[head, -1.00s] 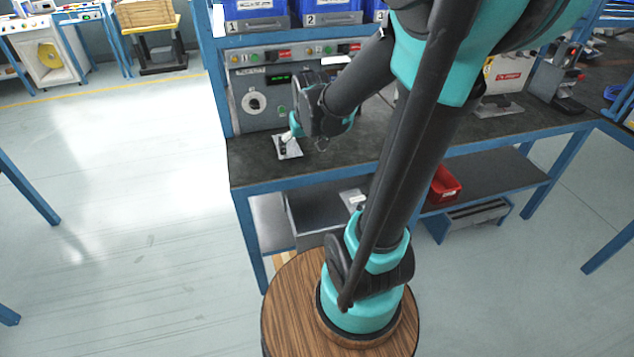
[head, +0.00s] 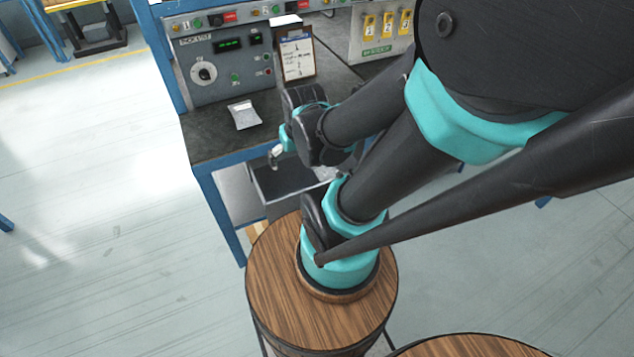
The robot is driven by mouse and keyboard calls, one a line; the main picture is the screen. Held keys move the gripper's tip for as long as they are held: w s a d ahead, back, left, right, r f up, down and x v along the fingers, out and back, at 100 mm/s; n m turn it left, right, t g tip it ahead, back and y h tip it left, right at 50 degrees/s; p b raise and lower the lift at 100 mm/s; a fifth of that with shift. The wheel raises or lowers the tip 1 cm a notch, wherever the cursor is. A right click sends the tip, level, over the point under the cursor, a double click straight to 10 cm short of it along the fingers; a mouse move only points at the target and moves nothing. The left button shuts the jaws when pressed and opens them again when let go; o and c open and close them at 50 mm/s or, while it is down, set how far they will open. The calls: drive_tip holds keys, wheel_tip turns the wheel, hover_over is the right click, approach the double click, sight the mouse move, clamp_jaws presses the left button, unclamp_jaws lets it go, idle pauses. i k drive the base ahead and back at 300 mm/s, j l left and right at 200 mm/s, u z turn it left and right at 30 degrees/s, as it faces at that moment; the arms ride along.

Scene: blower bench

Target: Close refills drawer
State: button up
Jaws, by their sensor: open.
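A grey drawer (head: 282,208) sits under the left end of the bench. It stands pulled out, with its dark inside showing from above; I take it to be the refills drawer, but I cannot read a label. Part of its right side is hidden behind my arm. My gripper (head: 275,156) is at the bench's front edge, above the back left part of the drawer in the picture. It is small and partly hidden by my wrist. It is open, and I see nothing held in it. I cannot tell whether it touches the drawer.
The dark bench top (head: 205,140) carries a grey control panel (head: 215,70), a clipboard (head: 298,58) and a small white packet (head: 244,114). A blue bench leg (head: 222,215) stands left of the drawer. The floor at left is clear.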

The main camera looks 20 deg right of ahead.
sight(280, 190)
drive_tip(key=z, duration=0.4)
drive_tip(key=k+l, duration=0.1)
drive_tip(key=l, duration=1)
drive_tip(key=k+l, duration=0.15)
drive_tip(key=l, duration=0.4)
